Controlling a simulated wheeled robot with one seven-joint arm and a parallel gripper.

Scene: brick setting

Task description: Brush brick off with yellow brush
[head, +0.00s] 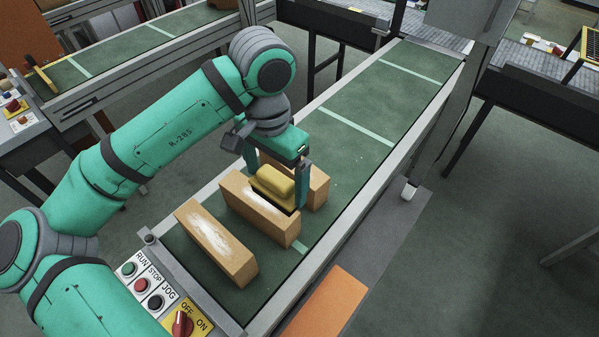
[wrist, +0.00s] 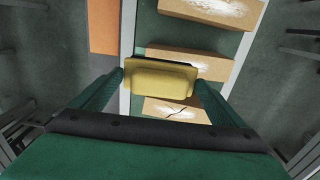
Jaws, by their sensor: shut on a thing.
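My gripper (head: 277,186) is shut on the yellow brush (head: 272,181), one finger at each end. In the wrist view the brush (wrist: 160,78) is between the fingertips. It is over the middle tan brick (head: 258,215), which bears white dust; I cannot tell whether the bristles touch it. The near brick (head: 215,242) has a large white dusty patch on top and also shows in the wrist view (wrist: 210,12). The far brick (head: 319,186) is partly hidden behind my gripper; in the wrist view a brick (wrist: 176,112) with a dark crack lies below the brush.
The bricks lie on a green conveyor belt (head: 375,110) with pale cross lines and metal side rails. A control panel (head: 160,290) with buttons and a red switch is at its near end. An orange panel (head: 325,303) lies right of it. The belt beyond the bricks is clear.

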